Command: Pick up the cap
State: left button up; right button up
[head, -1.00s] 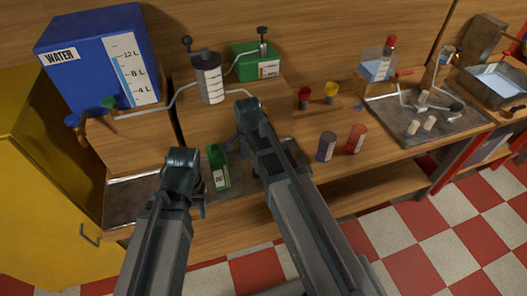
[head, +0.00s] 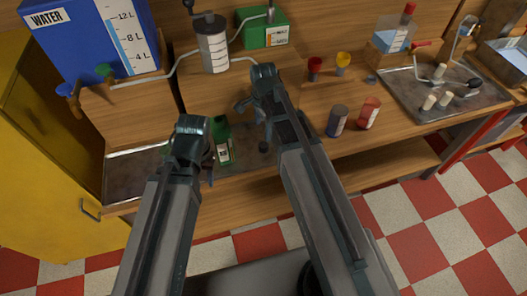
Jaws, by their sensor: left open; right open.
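My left gripper (head: 211,168) is open beside the green bottle (head: 222,142), at its left; its fingers are mostly hidden behind the wrist. My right gripper (head: 246,107) is open above the bench, right of and beyond the bottle. I see nothing held in either. No cap can be named for certain. A small dark round piece (head: 264,146) lies right of the bottle, below the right gripper. A small blue-grey piece (head: 371,80) lies farther right on the bench.
A blue water tank (head: 85,45), a clear cylinder (head: 212,45) and a green box (head: 266,30) stand behind. A dark jar (head: 337,120) and a red jar (head: 369,112) stand to the right. A metal tray (head: 445,85) holds several small pieces.

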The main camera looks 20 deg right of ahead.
jog(key=b, duration=0.3)
send_over(264, 145)
jog(key=f, duration=0.4)
jog(key=shift+w+a+f, duration=0.1)
jog(key=shift+w+a, duration=0.05)
jog(key=shift+w, duration=0.2)
jog(key=f+b, duration=0.5)
jog(key=shift+s+f, duration=0.1)
jog(key=shift+s, duration=0.2)
grip_shut()
jog(key=shift+r, duration=0.2)
